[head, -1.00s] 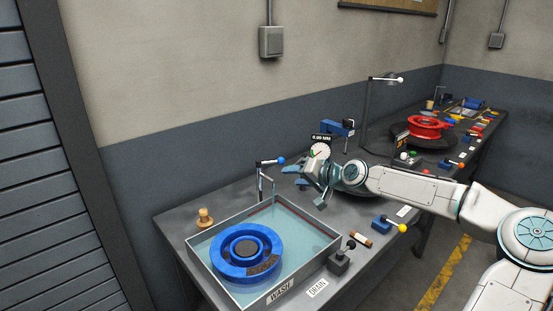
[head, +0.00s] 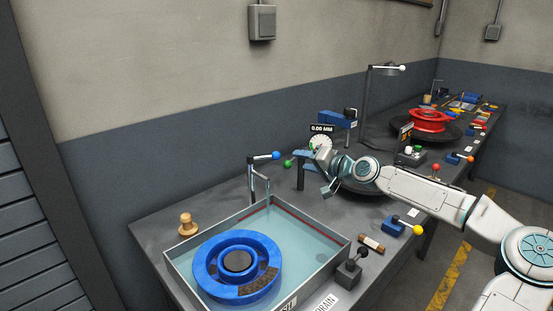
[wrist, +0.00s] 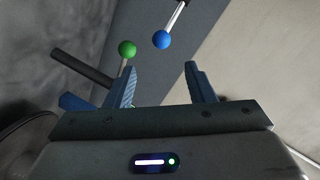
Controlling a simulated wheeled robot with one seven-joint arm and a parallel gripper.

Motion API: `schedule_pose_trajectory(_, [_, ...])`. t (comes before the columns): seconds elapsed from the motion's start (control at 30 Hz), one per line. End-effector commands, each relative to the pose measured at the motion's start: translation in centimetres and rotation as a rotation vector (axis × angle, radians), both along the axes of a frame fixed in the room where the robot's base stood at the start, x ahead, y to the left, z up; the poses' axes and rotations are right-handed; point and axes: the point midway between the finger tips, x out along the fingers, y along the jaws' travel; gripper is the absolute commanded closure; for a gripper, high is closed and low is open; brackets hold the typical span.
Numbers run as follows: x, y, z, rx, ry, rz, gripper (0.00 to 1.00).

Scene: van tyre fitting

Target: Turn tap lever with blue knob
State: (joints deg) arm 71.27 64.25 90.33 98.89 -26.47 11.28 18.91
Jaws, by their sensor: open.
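The tap (head: 254,182) stands at the back edge of the wash tray. Its lever ends in a blue knob (head: 276,155), pointing right. My gripper (head: 314,173) is open and empty, to the right of the knob and apart from it. In the wrist view the blue knob (wrist: 162,40) shows beyond the fingertips, roughly in line with the gap between the fingers (wrist: 160,70). Part of the lever runs up out of that view.
A green knob (head: 288,163) is close by; in the wrist view it sits (wrist: 127,48) just beyond the left finger. The wash tray (head: 330,262) holds water and a blue wheel (head: 208,265). A dial gauge (head: 320,142) stands behind my gripper. A wooden-handled object (head: 187,225) is left of the tray.

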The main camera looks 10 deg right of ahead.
Motion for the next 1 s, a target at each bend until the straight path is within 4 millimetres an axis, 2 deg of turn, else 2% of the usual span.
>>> schedule_pose_trajectory(0.2, [2.8,2.3,-0.5,0.002,0.0,0.006,0.51])
schedule_pose_trajectory(0.6, [8.2,5.6,-2.0,0.001,0.0,0.001,0.51])
schedule_pose_trajectory(0.8, [9.8,6.6,-2.5,0.001,0.001,0.0,0.51])
schedule_pose_trajectory(1.0, [10.3,6.9,-2.7,0.0,0.0,-0.001,0.51])
